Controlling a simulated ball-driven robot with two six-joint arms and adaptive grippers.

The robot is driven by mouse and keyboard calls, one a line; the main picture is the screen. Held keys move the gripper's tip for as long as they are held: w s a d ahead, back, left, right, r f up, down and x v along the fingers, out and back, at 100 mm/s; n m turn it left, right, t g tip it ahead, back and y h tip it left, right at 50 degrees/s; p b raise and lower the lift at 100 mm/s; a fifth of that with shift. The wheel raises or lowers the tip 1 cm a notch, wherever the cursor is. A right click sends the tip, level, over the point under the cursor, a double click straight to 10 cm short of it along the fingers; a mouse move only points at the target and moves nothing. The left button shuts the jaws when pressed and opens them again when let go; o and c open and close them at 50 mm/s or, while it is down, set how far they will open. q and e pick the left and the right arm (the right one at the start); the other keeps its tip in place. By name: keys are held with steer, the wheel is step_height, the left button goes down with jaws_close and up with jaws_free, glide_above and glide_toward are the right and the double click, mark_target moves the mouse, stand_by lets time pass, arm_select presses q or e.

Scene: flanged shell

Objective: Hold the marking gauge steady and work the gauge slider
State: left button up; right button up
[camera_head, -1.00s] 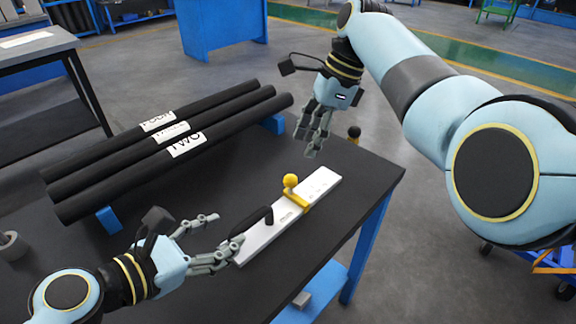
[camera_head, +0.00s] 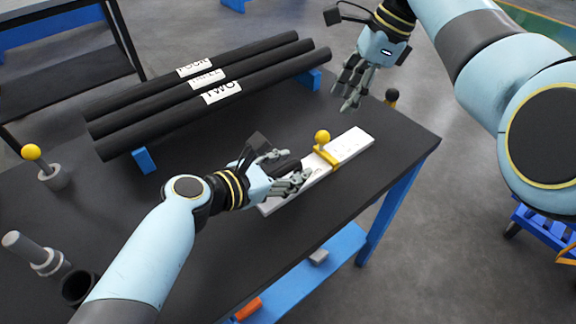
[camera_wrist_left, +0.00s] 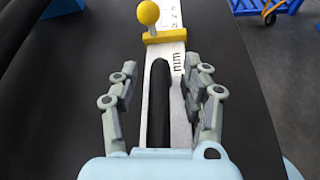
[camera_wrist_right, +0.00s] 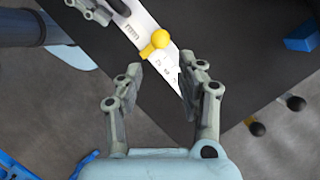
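The marking gauge is a flat white bar (camera_head: 351,142) on the dark table, with a black handle along its near part. The handle (camera_wrist_left: 159,100) shows between my left fingers in the left wrist view. The yellow gauge slider (camera_head: 322,140) with its ball knob sits around the bar near its middle; it also shows in the right wrist view (camera_wrist_right: 158,41). My left gripper (camera_head: 290,170) is open, its fingers on either side of the handle with gaps. My right gripper (camera_head: 348,100) is open and empty, above and beyond the bar's far end.
Several black tubes with labels (camera_head: 221,92) lie on blue supports behind the gauge. A yellow-knobbed post (camera_head: 31,152) and a grey cylinder piece (camera_head: 35,250) stand at the left. A dark ball knob (camera_head: 391,96) is near the back right edge. The table's right edge (camera_head: 425,155) is close to the bar.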

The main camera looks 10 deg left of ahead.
arm_select(q)
jaws_close()
